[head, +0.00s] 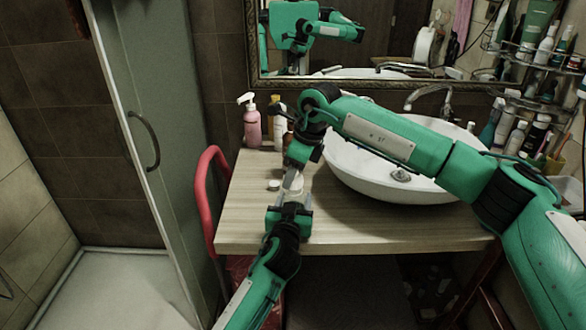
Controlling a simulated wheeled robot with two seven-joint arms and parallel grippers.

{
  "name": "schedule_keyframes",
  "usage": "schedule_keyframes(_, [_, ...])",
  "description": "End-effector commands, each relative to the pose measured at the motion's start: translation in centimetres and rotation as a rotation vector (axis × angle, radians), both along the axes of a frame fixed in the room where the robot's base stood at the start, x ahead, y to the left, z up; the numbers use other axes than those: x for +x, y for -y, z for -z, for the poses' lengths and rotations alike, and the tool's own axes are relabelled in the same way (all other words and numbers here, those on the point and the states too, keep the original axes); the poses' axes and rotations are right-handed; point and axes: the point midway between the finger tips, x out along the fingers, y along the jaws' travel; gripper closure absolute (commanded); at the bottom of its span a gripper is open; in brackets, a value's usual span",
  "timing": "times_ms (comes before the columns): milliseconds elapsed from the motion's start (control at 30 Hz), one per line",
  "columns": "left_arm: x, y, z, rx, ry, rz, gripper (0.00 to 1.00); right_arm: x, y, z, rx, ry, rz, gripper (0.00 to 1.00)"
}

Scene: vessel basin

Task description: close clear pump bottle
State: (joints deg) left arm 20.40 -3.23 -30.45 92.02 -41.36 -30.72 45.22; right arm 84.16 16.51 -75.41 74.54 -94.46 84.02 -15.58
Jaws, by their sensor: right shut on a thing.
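The clear pump bottle (293,184) stands on the wooden counter, small and pale between my two grippers, so most of it is hidden. My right gripper (295,171) comes down from above and is shut at the bottle's top. The exact part between its fingers is too small to make out. My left gripper (291,196) reaches in from the front, low at the bottle's body. Whether its jaws are closed on the bottle does not show. A small white round piece (274,185) lies on the counter just left of the bottle.
A white basin (380,165) sits to the right, behind my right arm. A crowded rack (535,95) is at far right. The wooden counter (370,225) is clear in front.

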Motion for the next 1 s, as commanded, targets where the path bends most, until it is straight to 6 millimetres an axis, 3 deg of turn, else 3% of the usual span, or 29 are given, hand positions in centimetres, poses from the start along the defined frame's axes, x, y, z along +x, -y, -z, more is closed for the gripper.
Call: schedule_keyframes(1000, [0.0,0.0,0.1,0.000,-0.001,0.000,0.87,0.0,0.0,1.1,-0.002,0.002,0.003,0.77])
